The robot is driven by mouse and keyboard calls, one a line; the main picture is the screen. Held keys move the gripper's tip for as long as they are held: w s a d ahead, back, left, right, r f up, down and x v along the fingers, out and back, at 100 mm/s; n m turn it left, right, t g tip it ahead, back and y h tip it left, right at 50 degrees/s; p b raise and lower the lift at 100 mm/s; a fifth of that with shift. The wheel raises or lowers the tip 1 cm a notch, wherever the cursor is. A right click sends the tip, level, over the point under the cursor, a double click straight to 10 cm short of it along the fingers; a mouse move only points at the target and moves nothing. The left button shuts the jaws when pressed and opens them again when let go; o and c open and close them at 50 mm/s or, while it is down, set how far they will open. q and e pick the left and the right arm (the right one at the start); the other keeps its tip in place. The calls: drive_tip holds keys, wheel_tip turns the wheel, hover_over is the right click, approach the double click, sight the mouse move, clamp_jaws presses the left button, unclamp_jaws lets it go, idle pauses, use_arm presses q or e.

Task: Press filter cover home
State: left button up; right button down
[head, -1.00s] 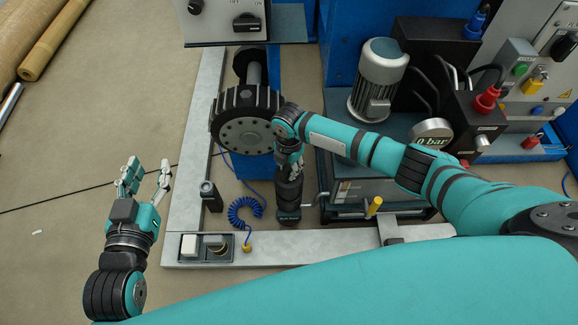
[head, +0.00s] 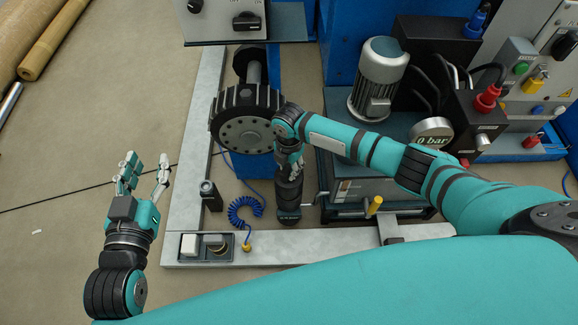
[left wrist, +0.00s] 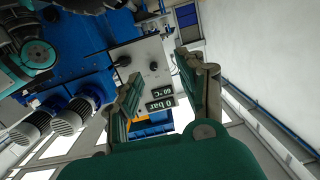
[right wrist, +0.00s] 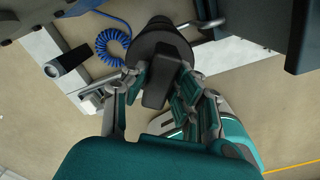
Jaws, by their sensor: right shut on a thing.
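In the head view my right gripper (head: 290,168) reaches down over a dark, round, stacked part (head: 289,194) at the front of the machine. The right wrist view shows the gripper (right wrist: 160,90) shut on a dark block-like grip (right wrist: 160,88) on top of a round dark cover (right wrist: 161,46). The fingers lie on both sides of the grip. Whether the cover is fully seated cannot be told, since its underside is hidden. My left gripper (head: 146,170) is open and empty over bare floor at the left, and its spread fingers show in the left wrist view (left wrist: 160,90).
A grey frame beam (head: 330,244) runs along the front, with a tray (head: 206,261) holding a white block and a ring. A small black cylinder (head: 210,196) and a coiled blue hose (head: 241,213) are close by. A yellow-ended lever (head: 375,206) and a gauge (head: 432,136) stand right.

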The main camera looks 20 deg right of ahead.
drive_tip(key=shift+f, duration=0.45)
use_arm(q)
drive_tip(key=shift+w+d+r+t+b, duration=0.15)
drive_tip(key=shift+r+t, duration=0.25)
drive_tip(key=shift+r, duration=0.25)
drive_tip(key=shift+w+d+r+t+b, duration=0.15)
drive_tip(key=shift+r+t, duration=0.25)
drive_tip(key=shift+r, duration=0.2)
drive_tip(key=shift+s+r+h, duration=0.1)
drive_tip(key=shift+r+h, duration=0.1)
drive_tip(key=shift+h, duration=0.1)
use_arm(e)
drive_tip(key=shift+f, duration=0.15)
use_arm(q)
drive_tip(key=shift+r+t, duration=0.5)
drive_tip(key=shift+r, duration=0.05)
use_arm(e)
drive_tip(key=shift+f, duration=0.25)
use_arm(q)
drive_tip(key=shift+r, duration=0.15)
use_arm(e)
drive_tip(key=shift+f, duration=0.2)
use_arm(q)
drive_tip(key=shift+s+r+b, duration=0.1)
drive_tip(key=shift+r+b, duration=0.05)
drive_tip(key=shift+b, duration=0.15)
use_arm(e)
drive_tip(key=shift+f, duration=0.1)
